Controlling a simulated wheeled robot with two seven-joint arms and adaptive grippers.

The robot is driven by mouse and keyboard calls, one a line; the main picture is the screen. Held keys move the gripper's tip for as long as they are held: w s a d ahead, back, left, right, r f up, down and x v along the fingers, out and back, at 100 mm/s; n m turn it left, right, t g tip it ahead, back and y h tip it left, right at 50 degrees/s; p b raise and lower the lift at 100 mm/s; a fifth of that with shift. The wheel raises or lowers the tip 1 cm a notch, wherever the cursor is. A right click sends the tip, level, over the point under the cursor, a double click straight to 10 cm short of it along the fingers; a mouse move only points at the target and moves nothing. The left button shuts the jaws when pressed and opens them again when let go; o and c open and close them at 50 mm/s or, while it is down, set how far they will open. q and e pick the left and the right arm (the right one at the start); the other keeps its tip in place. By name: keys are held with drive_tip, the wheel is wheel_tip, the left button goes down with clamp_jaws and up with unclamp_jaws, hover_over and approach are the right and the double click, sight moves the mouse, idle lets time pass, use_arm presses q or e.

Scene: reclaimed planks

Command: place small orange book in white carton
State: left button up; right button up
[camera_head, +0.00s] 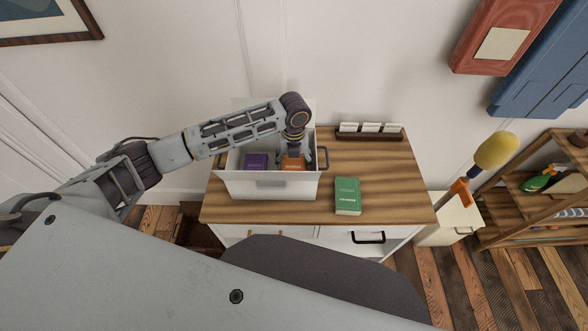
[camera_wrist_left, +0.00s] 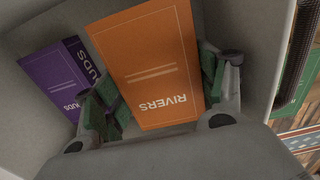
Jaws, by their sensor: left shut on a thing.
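The small orange book (camera_head: 293,164) is inside the white carton (camera_head: 301,187), at its right part. My left gripper (camera_head: 293,155) reaches down into the carton from above and is shut on the orange book. In the left wrist view the orange book (camera_wrist_left: 150,60), lettered RIVERS, sits between the two green-padded fingers (camera_wrist_left: 165,98). Whether its lower end touches the carton floor cannot be told. A purple book (camera_head: 256,161) lies in the carton to the left of it; it also shows in the wrist view (camera_wrist_left: 62,76). My right gripper is not in view.
The carton stands at the left of a wooden-topped cabinet (camera_head: 390,180). A green book (camera_head: 348,196) lies on the top to the right, with clear wood around it. A rack of white cards (camera_head: 369,131) stands at the back. A shelf (camera_head: 545,185) is at far right.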

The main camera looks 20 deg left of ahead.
sight(294, 169)
use_arm(q)
drive_tip(key=shift+f, duration=1.95)
drive_tip(key=shift+f, duration=0.1)
drive_tip(key=o, duration=0.9)
drive_tip(key=shift+o, duration=0.2)
wheel_tip(294, 169, up, 12)
drive_tip(key=shift+r, duration=0.15)
